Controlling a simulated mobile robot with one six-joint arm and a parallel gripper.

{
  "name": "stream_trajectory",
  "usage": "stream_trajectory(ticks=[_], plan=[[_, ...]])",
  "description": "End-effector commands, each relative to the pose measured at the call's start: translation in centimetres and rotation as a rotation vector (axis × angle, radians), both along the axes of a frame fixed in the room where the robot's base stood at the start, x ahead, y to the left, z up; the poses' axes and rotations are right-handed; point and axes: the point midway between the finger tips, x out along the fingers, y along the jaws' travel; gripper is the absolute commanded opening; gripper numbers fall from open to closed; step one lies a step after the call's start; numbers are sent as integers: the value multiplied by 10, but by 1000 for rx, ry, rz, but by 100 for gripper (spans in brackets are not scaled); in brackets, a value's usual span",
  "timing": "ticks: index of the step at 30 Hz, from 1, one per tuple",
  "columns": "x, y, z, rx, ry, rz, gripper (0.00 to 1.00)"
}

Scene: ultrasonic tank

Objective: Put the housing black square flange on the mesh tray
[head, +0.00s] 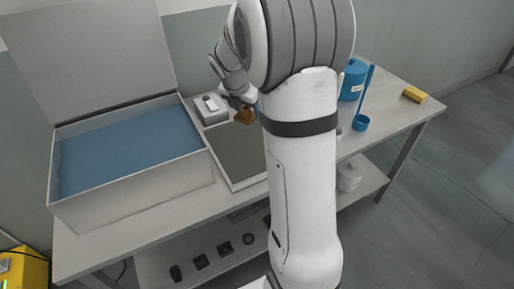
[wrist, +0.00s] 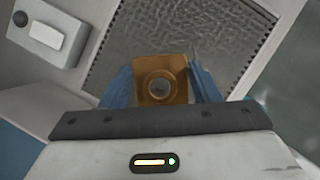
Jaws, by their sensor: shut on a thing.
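My gripper (head: 236,103) is shut on an orange-brown square part with a round bore (wrist: 153,97). In the wrist view the part sits between the two blue fingers, its bored face towards the camera; it looks brown, not black. The mesh tray (head: 238,160) lies on the bench right of the tank, a grey mesh with a light rim. In the wrist view the mesh (wrist: 170,35) shows beyond the held part. In the head view the part is near the tray's back end, apparently above it. The mesh that shows is empty; my arm hides the tray's right side.
The open tank (head: 130,190) with blue liquid stands left of the tray. A grey control box (head: 210,108) is behind it. A blue canister (head: 353,80), a blue dipper (head: 362,122) and a yellow block (head: 414,95) are at right. Several dark parts (head: 201,262) lie on the lower shelf.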

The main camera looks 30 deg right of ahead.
Motion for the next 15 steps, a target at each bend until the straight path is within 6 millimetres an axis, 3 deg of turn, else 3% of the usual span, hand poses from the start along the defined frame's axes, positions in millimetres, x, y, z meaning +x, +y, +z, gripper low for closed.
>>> stream_trajectory(ticks=[8, 15], plan=[[-4, -9, -7, 0, 1, 180, 22], [-5, -9, -48, 0, 6, 195, 22]])
